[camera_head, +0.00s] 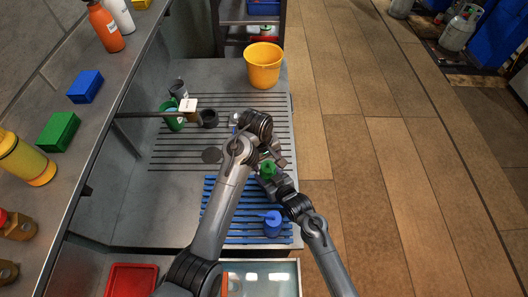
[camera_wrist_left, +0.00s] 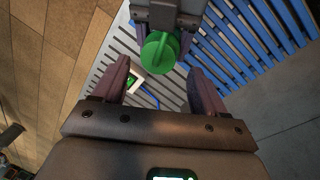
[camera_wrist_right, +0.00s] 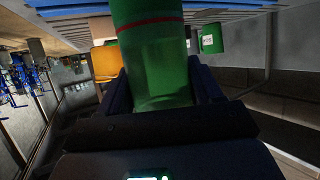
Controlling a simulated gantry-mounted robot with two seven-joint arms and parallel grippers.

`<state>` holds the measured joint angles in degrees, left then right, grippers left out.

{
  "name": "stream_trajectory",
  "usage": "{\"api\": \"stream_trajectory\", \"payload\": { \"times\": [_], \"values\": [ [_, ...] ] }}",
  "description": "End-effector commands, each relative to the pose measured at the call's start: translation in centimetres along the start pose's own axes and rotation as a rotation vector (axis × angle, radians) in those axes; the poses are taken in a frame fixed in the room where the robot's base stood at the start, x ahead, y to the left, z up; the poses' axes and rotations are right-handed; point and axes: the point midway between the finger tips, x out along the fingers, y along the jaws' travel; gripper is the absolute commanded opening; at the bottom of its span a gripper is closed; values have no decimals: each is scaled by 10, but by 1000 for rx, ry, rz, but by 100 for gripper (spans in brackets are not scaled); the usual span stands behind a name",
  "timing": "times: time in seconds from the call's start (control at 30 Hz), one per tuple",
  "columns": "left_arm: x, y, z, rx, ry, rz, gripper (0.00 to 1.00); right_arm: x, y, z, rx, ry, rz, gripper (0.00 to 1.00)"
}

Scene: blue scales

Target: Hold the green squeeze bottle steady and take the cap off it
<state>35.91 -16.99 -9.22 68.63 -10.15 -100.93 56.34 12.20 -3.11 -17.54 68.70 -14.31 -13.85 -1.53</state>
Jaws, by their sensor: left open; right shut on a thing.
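The green squeeze bottle (camera_wrist_right: 155,55) is upright between the fingers of my right gripper (camera_wrist_right: 160,85) in the right wrist view; its top is out of that frame. In the head view its green top (camera_head: 268,168) shows above my right gripper (camera_head: 268,182). The green cap (camera_wrist_left: 158,52) shows from above in the left wrist view, just beyond the open fingers of my left gripper (camera_wrist_left: 160,75). My left gripper (camera_head: 277,154) is near the cap in the head view, empty. Whether a finger touches the cap I cannot tell.
A blue squeeze bottle (camera_head: 272,224) stands on the blue slatted mat (camera_head: 240,234). Bottles and boxes line the left shelf (camera_head: 98,110).

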Motion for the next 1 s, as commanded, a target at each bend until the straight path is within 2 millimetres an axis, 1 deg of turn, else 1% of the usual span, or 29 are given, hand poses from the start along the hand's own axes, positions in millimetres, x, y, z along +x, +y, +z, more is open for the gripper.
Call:
{"api": "stream_trajectory", "payload": {
  "times": [0.03,0.1,0.3,0.5,0.77,0.87,1.0],
  "values": [
    [8,0,0,1,-1,-3,72,0,0,0,0,0,0,0],
    [18,-1,0,2,-1,-3,72,0,0,0,0,0,0,0],
    [38,0,0,1,0,-3,72,0,0,0,0,0,0,0],
    [45,0,0,2,1,-1,72,0,0,0,0,0,0,0],
    [46,0,0,2,1,-1,72,0,0,0,0,0,0,0],
    [46,0,0,2,1,0,60,0,0,0,0,0,0,0],
    [46,0,0,2,1,-1,38,0,0,0,0,0,0,0]
  ]
}}
